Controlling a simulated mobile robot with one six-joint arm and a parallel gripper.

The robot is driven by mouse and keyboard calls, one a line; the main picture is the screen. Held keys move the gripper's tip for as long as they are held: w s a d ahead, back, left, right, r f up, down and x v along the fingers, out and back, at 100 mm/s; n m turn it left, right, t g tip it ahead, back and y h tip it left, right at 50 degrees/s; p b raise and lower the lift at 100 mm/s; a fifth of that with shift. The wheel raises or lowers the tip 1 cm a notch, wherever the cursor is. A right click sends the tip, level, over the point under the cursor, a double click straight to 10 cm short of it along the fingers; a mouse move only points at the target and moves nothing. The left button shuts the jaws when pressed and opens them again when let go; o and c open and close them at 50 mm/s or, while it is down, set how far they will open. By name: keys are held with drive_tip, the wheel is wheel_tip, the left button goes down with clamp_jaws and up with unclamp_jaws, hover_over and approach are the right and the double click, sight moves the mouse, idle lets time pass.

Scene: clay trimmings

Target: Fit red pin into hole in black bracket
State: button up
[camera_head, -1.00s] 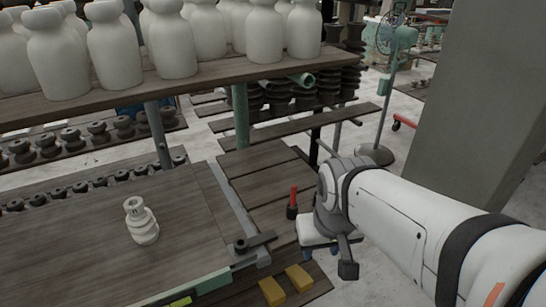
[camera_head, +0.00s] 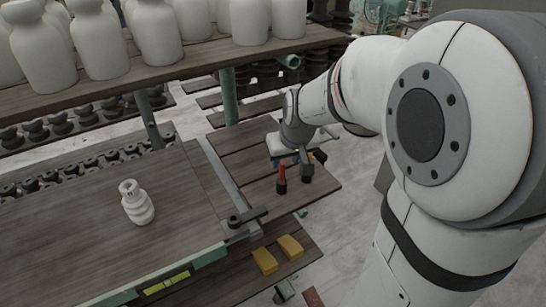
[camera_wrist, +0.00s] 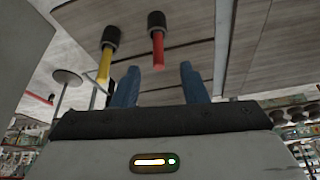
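The red pin (camera_head: 281,177) stands upright with a black base on the wooden surface right of the workbench. It also shows in the wrist view (camera_wrist: 158,48). My gripper (camera_head: 289,161) is just behind and above it in the head view. In the wrist view my gripper's blue fingers (camera_wrist: 159,70) are apart with nothing between them; the red pin lies beyond their tips, roughly in line with the gap.
A yellow pin (camera_wrist: 105,65) with a black base stands beside the red one. A white ribbed piece (camera_head: 136,203) stands on the workbench. Yellow blocks (camera_head: 265,261) lie below its front right corner. A shelf (camera_head: 190,72) of white vessels stands behind.

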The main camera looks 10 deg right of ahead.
sight(284, 165)
drive_tip(key=shift+w+p+x, duration=0.15)
drive_tip(key=shift+p+x, duration=0.05)
drive_tip(key=shift+x, duration=1.1)
drive_tip(key=shift+w+p+x, duration=0.1)
drive_tip(key=shift+p+x, duration=0.05)
drive_tip(key=shift+x, duration=1.2)
drive_tip(key=shift+d+r, duration=0.15)
drive_tip(key=shift+c, duration=0.4)
clamp_jaws()
